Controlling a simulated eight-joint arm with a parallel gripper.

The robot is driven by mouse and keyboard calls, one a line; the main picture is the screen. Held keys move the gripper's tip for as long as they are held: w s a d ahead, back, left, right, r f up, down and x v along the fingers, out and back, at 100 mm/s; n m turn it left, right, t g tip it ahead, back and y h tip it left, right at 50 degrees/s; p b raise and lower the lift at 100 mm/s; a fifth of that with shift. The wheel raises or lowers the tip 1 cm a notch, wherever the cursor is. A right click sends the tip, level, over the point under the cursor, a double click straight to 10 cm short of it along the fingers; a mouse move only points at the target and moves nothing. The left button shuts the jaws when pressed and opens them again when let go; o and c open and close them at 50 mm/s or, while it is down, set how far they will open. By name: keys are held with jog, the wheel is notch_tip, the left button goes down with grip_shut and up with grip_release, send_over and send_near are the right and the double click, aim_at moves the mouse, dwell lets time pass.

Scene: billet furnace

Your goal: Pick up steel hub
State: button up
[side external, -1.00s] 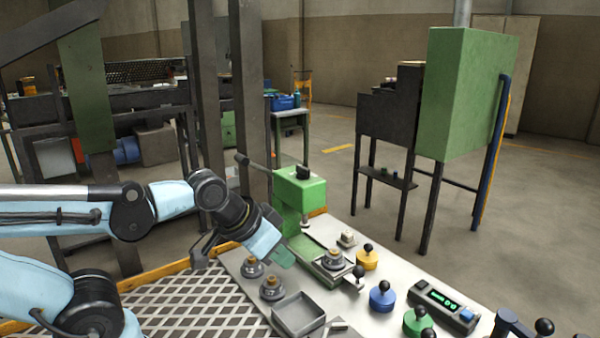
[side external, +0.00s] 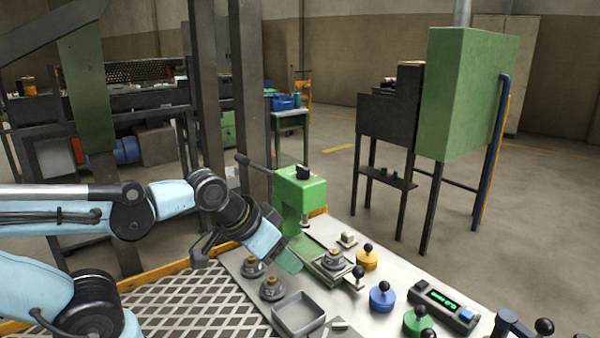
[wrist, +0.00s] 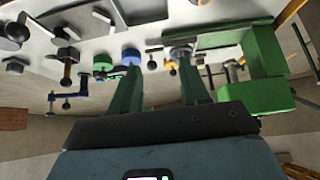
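Two steel hubs, grey discs with brass-coloured centres, stand on the bench left of the green press, one at the back (side external: 253,267) and one nearer (side external: 271,289). A third similar hub (side external: 333,261) sits on the press's slide plate. My gripper (side external: 290,262) is above the bench between the two left hubs and the press. In the wrist view, its two green fingers (wrist: 160,82) are spread with nothing between them. A grey round part, probably the hub on the press, shows beyond the right fingertip (wrist: 181,51).
The green press (side external: 300,195) stands just behind my gripper. An empty grey tray (side external: 299,314) lies in front. Yellow (side external: 367,260), blue (side external: 382,300) and green (side external: 417,322) knobbed pieces and a display box (side external: 444,304) stand to the right.

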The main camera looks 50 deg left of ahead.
jog(key=o, duration=0.4)
jog(key=shift+o, duration=0.2)
notch_tip(320, 180, up, 2)
jog(key=n+g, duration=0.6)
jog(key=n, duration=0.1)
send_over(334, 250)
jog(key=s+d, duration=0.1)
jog(key=shift+y, duration=0.4)
jog(key=f, duration=0.7)
jog(key=w+f, duration=0.1)
jog(key=f, duration=0.3)
jog(key=shift+a+f, duration=0.1)
jog(key=shift+a, duration=0.3)
